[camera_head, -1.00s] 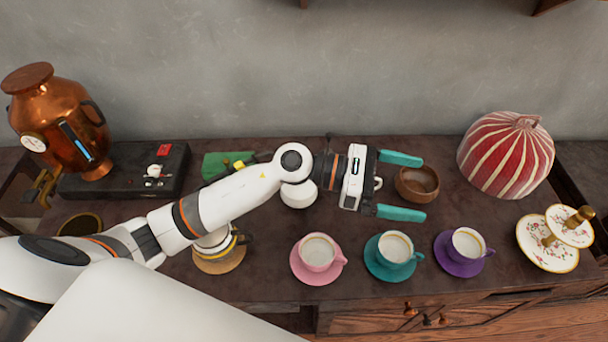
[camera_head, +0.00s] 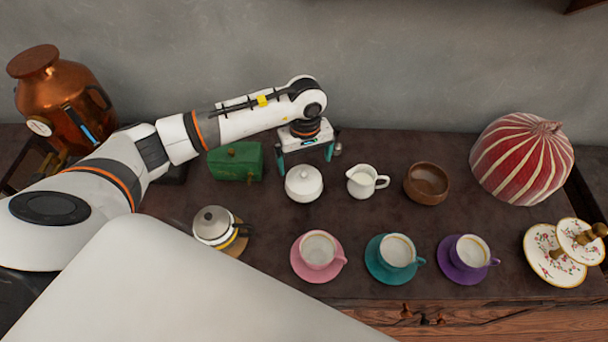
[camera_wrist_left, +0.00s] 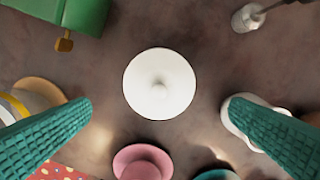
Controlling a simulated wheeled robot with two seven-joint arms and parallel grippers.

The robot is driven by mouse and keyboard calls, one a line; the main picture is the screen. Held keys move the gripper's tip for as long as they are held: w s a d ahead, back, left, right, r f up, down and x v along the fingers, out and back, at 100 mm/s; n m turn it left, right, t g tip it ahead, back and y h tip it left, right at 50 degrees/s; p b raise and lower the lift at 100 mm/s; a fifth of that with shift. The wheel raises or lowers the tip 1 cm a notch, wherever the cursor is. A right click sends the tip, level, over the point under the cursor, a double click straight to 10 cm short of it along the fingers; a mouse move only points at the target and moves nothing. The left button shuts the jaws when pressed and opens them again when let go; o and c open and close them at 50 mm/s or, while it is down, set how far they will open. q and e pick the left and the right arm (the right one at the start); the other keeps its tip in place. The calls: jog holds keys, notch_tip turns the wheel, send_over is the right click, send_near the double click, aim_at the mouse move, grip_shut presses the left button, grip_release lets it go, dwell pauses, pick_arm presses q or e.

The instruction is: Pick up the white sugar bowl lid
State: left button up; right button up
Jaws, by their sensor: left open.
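The white sugar bowl (camera_head: 304,186) stands on the dark table with its white lid (camera_head: 304,177) on top, a small round knob at the lid's middle. In the left wrist view the lid (camera_wrist_left: 159,84) shows from above, centred between the fingers and slightly ahead of them. My left gripper (camera_head: 306,158) points down, just behind the sugar bowl in the head view. Its teal fingers are spread wide and nothing is between them. The left gripper (camera_wrist_left: 160,130) also shows open in the wrist view, apart from the lid. My right gripper is not in view.
A white milk jug (camera_head: 362,182) stands close right of the bowl, and a green box (camera_head: 236,162) to its left. Pink (camera_head: 318,252), teal (camera_head: 396,252) and purple (camera_head: 468,252) cups stand in front. A brown bowl (camera_head: 426,183) is further right.

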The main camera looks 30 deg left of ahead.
aim_at(304, 172)
pick_arm(q)
jog(key=f+p, duration=0.1)
jog(key=f, duration=0.1)
jog(key=f+p, duration=0.1)
jog(key=f, duration=0.2)
jog(key=shift+a+f, duration=0.2)
jog(key=shift+f, duration=0.45)
jog(key=shift+c, duration=0.6)
